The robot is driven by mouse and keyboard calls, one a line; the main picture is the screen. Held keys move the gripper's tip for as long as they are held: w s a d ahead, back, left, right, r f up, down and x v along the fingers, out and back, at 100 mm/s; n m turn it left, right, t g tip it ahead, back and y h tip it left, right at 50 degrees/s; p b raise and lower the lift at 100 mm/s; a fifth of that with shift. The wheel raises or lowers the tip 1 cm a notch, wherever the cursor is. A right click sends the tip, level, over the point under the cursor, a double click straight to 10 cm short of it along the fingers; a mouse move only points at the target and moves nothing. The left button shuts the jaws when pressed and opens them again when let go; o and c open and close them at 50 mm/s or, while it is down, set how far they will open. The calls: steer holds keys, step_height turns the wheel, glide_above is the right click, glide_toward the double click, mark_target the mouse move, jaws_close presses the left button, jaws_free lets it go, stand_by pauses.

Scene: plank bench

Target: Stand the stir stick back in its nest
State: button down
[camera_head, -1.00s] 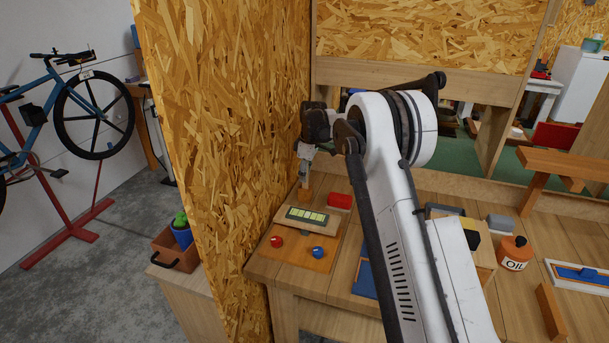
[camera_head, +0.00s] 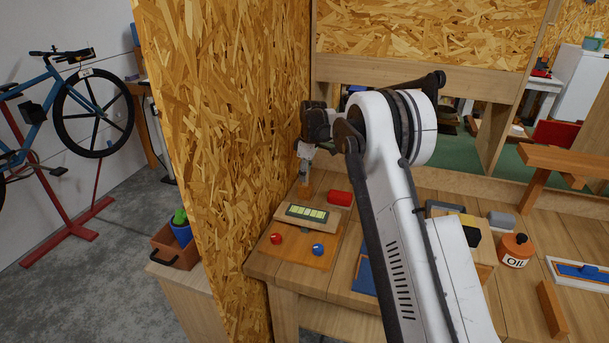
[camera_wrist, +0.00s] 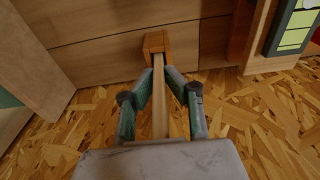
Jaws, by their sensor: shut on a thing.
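My gripper (camera_wrist: 166,78) is shut on the stir stick (camera_wrist: 160,112), a thin pale wooden stick running between its fingers in the wrist view. The stick's far end meets the nest (camera_wrist: 155,40), a small orange-brown wooden block with a dark opening. The end appears to be at or inside that opening; how deep it sits is hidden. In the head view my gripper (camera_head: 306,160) points down just above the nest (camera_head: 305,190), close to the chipboard wall. The stick is too small there to make out clearly.
A display panel (camera_head: 307,213) with red and blue knobs stands in front of the nest. A red block (camera_head: 339,198) lies to its right. The chipboard wall (camera_head: 215,150) is close on the left. An oil bottle (camera_head: 515,250) stands farther right.

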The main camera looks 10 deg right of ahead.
steer(key=shift+f, duration=0.35)
steer(key=c, duration=1.2)
jaws_free()
steer(key=shift+c, duration=0.2)
steer(key=shift+r, duration=0.1)
steer(key=shift+r+p, duration=1.3)
steer(key=shift+r, duration=3.1)
